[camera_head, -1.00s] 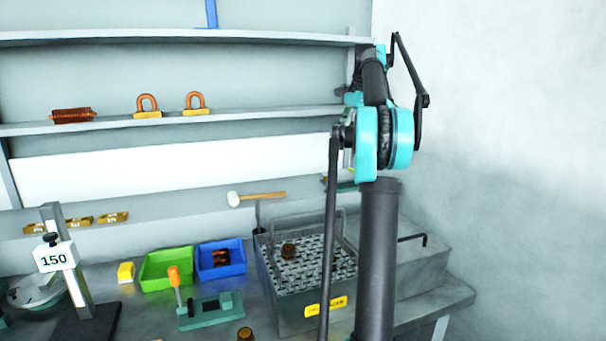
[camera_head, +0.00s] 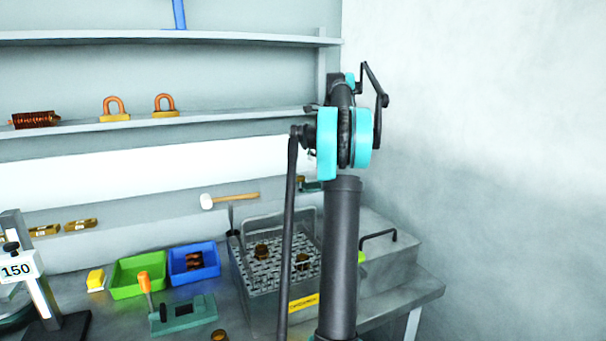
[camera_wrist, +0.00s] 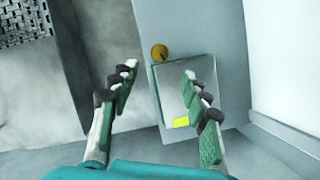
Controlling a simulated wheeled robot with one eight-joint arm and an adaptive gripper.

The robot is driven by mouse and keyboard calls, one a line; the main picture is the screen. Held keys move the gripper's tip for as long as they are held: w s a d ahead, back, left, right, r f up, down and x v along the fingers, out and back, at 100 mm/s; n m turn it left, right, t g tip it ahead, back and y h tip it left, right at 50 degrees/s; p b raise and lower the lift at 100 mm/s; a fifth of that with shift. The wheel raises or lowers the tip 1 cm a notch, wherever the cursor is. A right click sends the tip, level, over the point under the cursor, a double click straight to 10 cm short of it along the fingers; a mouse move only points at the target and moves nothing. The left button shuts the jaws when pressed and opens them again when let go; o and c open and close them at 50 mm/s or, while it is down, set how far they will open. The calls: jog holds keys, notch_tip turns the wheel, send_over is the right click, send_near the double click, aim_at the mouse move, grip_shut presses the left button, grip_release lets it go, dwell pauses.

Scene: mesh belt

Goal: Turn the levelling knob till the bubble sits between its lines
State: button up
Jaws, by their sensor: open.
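In the wrist view, a round brown-orange knob (camera_wrist: 160,52) sits at the far edge of a grey plate with a teal rim (camera_wrist: 175,90). A small yellow-green vial (camera_wrist: 181,122) lies near the plate's close end; its bubble and lines are too small to make out.
A mesh basket (camera_head: 250,285) with brown pieces stands left of my arm. Green (camera_head: 125,292) and blue (camera_head: 208,272) bins, a teal fixture with an orange handle (camera_head: 185,315) and a mallet (camera_head: 230,200) are further left. A black bent handle (camera_head: 380,236) rises at right.

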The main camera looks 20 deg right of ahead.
aim_at(301, 177)
jog(key=x, duration=0.8)
jog(key=shift+a+f, duration=0.15)
jog(key=shift+f, duration=0.2)
jog(key=shift+c, duration=0.4)
grip_shut()
jog(key=shift+w+n+g, duration=0.15)
jog(key=shift+n+g, duration=0.45)
jog(key=shift+n, duration=0.9)
jog(key=shift+o, duration=0.4)
grip_release()
jog(key=v, duration=1.2)
